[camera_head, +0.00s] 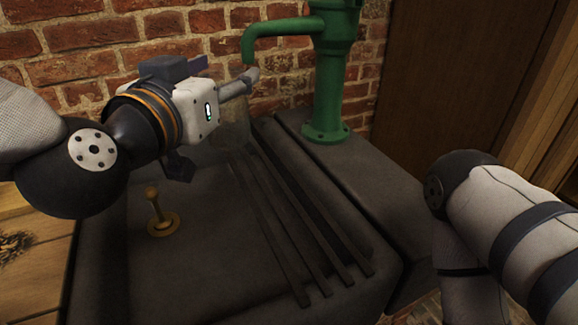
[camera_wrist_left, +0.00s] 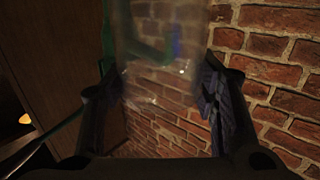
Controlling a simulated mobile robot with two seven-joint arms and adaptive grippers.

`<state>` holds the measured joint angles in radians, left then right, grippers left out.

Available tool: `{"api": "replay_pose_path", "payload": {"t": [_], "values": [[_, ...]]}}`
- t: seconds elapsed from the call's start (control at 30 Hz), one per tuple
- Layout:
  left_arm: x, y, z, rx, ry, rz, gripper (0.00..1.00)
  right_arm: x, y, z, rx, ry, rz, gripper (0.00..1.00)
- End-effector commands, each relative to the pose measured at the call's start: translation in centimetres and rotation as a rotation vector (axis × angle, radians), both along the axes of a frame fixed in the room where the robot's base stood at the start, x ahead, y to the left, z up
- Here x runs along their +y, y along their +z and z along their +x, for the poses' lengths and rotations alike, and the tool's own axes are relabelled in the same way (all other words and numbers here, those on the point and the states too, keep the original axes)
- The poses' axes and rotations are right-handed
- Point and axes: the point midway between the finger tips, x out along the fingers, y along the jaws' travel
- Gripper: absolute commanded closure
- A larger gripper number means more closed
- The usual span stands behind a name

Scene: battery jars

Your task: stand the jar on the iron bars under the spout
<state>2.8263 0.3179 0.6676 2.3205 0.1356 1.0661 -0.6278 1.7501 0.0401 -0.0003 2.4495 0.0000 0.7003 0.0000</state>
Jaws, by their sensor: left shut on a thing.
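The clear glass jar (camera_head: 235,122) is faint in the head view, at the far end of the iron bars (camera_head: 322,233) and beneath the green spout (camera_head: 249,46). Its base is hard to make out, so I cannot tell whether it touches the bars. My left gripper (camera_head: 244,88) is shut on the jar, one finger showing just below the spout mouth. In the left wrist view the jar (camera_wrist_left: 158,38) sits between the two fingers (camera_wrist_left: 162,95), with brick and green showing through it. My right gripper is out of view; only its arm shows at the right.
The green pump (camera_head: 332,85) stands on a dark stone ledge (camera_head: 375,190) right of the basin. A brass plug with a knob (camera_head: 160,222) sits on the basin floor (camera_head: 205,265) at the left. A brick wall (camera_head: 90,45) closes off the back.

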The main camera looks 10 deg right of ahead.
Motion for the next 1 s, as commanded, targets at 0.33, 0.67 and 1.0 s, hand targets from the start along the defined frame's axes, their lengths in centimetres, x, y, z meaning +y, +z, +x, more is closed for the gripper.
{"api": "replay_pose_path", "payload": {"t": [0.33, 0.67, 1.0], "values": [[-2.1, -4.8, 8.4, 0.011, 0.001, -0.002, 0.95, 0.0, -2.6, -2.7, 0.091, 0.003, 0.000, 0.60], [-3.3, -9.3, 12.8, 0.000, -0.002, 0.000, 0.95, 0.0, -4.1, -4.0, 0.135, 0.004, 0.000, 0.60], [-3.5, -13.1, 13.6, -0.003, -0.002, 0.001, 0.95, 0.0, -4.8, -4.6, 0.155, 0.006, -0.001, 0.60]]}}
